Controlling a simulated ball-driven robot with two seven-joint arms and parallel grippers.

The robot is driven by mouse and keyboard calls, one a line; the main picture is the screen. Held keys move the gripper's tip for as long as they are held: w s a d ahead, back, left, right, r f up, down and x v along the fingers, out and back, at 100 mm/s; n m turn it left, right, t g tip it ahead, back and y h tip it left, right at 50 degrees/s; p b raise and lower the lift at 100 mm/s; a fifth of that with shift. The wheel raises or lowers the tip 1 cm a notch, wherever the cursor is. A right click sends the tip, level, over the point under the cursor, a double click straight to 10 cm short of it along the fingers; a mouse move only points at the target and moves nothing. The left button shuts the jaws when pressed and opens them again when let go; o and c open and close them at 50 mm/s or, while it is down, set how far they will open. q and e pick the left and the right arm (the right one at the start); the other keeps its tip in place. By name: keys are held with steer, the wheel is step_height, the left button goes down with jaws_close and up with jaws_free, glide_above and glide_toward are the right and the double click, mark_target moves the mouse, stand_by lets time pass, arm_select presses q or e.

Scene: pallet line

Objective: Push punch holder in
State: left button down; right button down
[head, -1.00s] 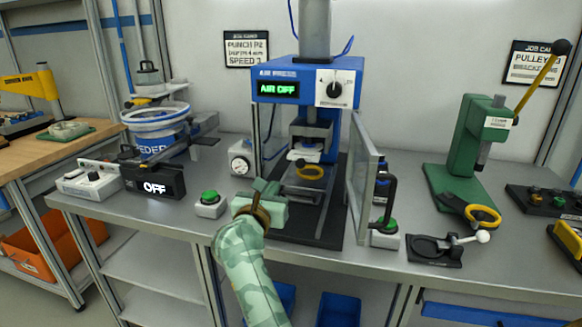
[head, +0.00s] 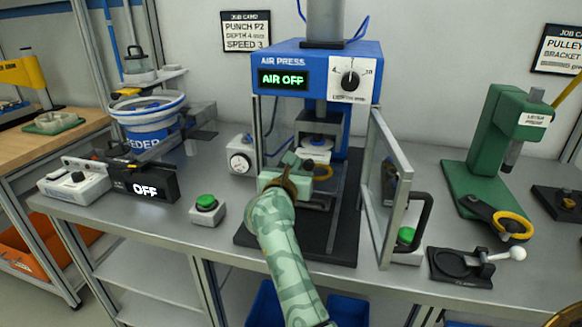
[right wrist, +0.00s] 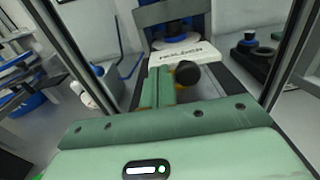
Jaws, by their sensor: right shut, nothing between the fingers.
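The air press (head: 318,62) shows AIR OFF, and its clear door (head: 390,185) stands open to the right. Inside its mouth is a pale lettered block, likely the punch holder (right wrist: 182,54). My right gripper (head: 293,160) is shut and empty at the mouth of the press. Its fingers (right wrist: 158,88) point at the pale block, with a black knob (right wrist: 188,74) just to their right. I cannot tell whether they touch. The gripper hides part of the holder. My left gripper is not in view.
Green-buttoned boxes stand left (head: 207,209) and right (head: 406,240) of the press. A green lever press (head: 497,140) and a black fixture (head: 463,265) stand to the right.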

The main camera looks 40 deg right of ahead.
mark_target(300, 155)
steer(key=x, duration=0.4)
steer(key=shift+b, duration=0.4)
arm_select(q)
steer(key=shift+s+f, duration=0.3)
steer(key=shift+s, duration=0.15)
arm_select(e)
steer(key=shift+r, duration=0.4)
